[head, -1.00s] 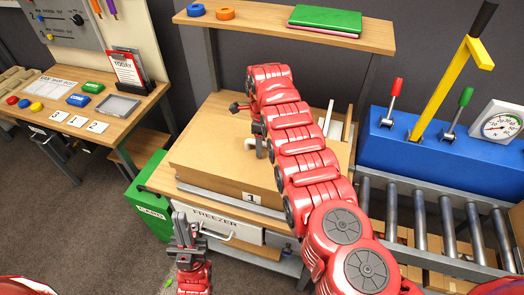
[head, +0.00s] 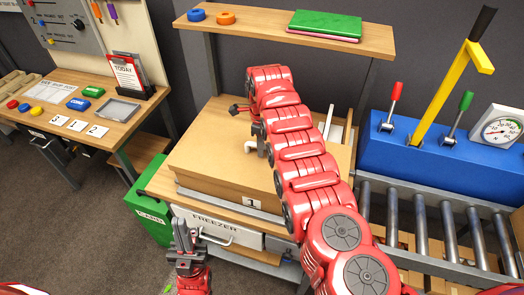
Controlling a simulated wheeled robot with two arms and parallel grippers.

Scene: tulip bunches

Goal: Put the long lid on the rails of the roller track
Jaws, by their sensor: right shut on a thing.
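A long brown lid-like block (head: 215,150) with a "1" label on its front lies on the wooden table, partly hidden by my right arm. A small white knob (head: 250,146) shows on its top. My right gripper (head: 261,148) is down at the knob and shut on it, its fingers mostly hidden by my wrist and forearm. The roller track (head: 421,222) with its metal rollers and side rails is at the right, apart from the lid. My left gripper (head: 184,236) points up in front of the freezer drawer, away from the lid; its finger gap is unclear.
A shelf (head: 370,37) with a green book (head: 325,24) stands above the table. A blue lever console (head: 435,150) with a gauge (head: 500,130) stands behind the track. A green box (head: 146,200) is left of the table. Brown boxes sit under the rollers.

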